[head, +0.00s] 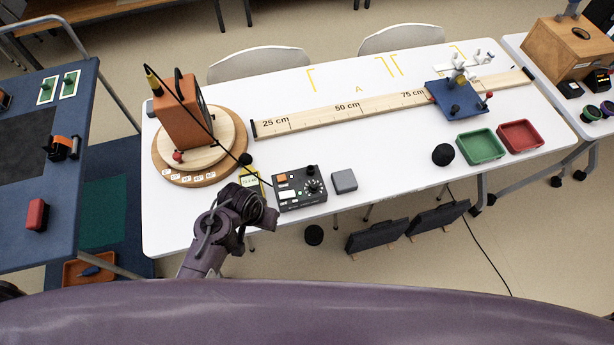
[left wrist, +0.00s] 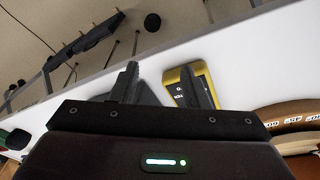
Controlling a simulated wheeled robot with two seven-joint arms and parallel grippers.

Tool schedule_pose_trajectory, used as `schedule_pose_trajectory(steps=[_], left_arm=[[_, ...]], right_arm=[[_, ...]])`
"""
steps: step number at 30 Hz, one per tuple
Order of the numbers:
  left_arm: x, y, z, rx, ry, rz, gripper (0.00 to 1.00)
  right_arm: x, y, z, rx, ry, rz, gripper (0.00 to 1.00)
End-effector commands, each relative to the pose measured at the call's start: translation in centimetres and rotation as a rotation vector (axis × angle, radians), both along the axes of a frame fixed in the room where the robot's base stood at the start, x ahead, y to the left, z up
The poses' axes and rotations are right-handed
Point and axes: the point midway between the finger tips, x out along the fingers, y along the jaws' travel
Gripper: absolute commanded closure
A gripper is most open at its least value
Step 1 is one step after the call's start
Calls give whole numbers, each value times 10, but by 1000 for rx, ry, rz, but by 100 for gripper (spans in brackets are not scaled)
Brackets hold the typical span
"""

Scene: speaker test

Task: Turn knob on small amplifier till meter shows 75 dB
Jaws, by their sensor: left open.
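The small amplifier (head: 300,189) is a black box near the front edge of the white table, with a dark knob (head: 314,186) on its right side. The yellow meter (head: 262,184) stands just left of it, partly hidden by my arm; its figures are too small to read surely. My left gripper (head: 262,212) is at the table's front edge, in front of the meter and left of the amplifier, apart from the knob. In the left wrist view the open fingers (left wrist: 160,72) appear, with the yellow meter (left wrist: 172,76) close behind one finger. My right gripper is out of view.
An orange speaker (head: 181,115) stands on a round wooden turntable (head: 228,140), with a black cable crossing towards the meter. A grey block (head: 344,181) sits right of the amplifier. A wooden ruler (head: 330,113) lies behind. Green (head: 480,146) and red trays (head: 520,136) are at right.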

Motion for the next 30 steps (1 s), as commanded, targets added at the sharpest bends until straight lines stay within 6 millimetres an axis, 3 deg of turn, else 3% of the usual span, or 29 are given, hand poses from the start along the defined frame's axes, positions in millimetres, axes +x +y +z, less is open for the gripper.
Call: schedule_pose_trajectory(steps=[8, 15, 20, 25, 30], left_arm=[[46, -58, 28, -16, 68, -101, 58], [91, -110, 71, 52, 123, -237, 58], [107, -125, 92, 111, 135, -294, 58], [110, -127, 88, 131, 139, -308, 58], [110, -126, 61, 131, 139, -308, 58]], right_arm=[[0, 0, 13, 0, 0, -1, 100], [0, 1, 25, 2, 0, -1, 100], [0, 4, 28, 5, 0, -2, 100], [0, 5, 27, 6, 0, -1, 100], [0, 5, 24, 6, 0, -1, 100]])
